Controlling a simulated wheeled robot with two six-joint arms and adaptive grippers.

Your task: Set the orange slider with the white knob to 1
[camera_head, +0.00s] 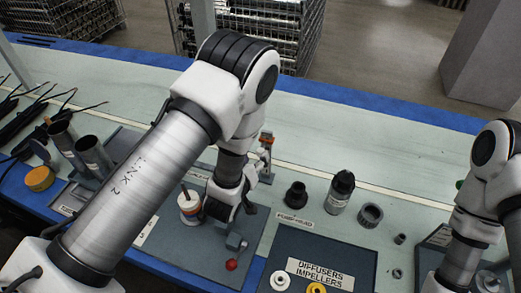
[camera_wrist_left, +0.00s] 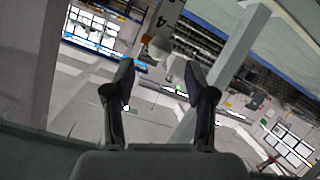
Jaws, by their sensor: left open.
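A rounded pale knob (camera_wrist_left: 158,45) shows just beyond the fingertips, below a grey plate with a dark numeral that looks like 4. An orange part on a small upright (camera_head: 266,140) stands just behind my left wrist in the head view. It may be the slider; its setting cannot be read.
A white and red pot (camera_head: 190,208) with a dark rod stands left of the gripper. A red knob (camera_head: 231,265) lies in front. Metal cups (camera_head: 92,152) stand at left.

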